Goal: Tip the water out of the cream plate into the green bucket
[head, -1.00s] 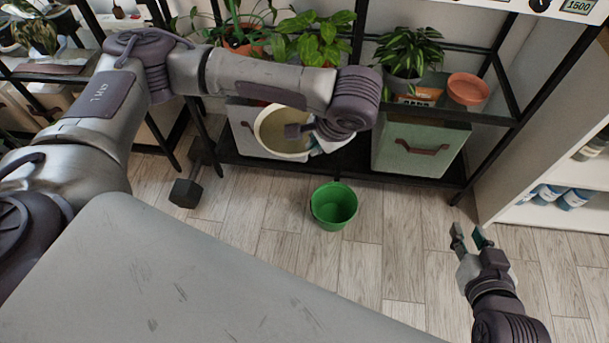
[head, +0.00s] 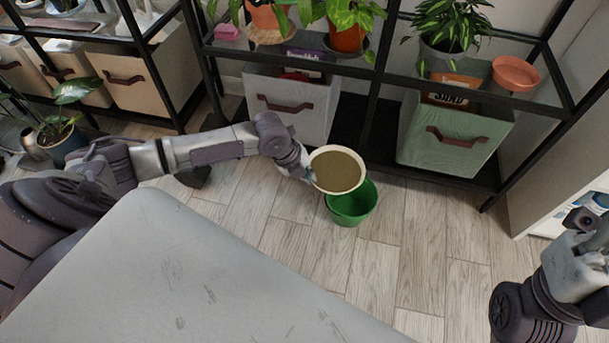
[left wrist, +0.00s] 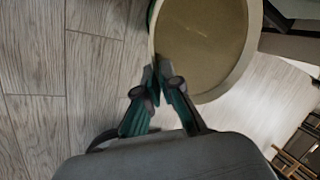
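The cream plate (head: 338,171) holds brownish, murky water and is above the green bucket (head: 352,205) in the head view, covering the back part of the bucket's opening. The bucket stands on the wood floor. My left gripper (head: 308,173) is shut on the plate's left rim. In the left wrist view the fingers (left wrist: 158,70) pinch the rim of the plate (left wrist: 205,40), and a sliver of green shows beside it. I cannot tell the plate's exact tilt. My right gripper (head: 590,235) is at the right edge, its fingers not clearly visible.
Behind the bucket is a black shelf with a grey fabric bin (head: 290,105), a green fabric bin (head: 455,135), potted plants and a terracotta saucer (head: 515,73). A white cabinet (head: 545,180) stands at right. The floor right of the bucket is clear.

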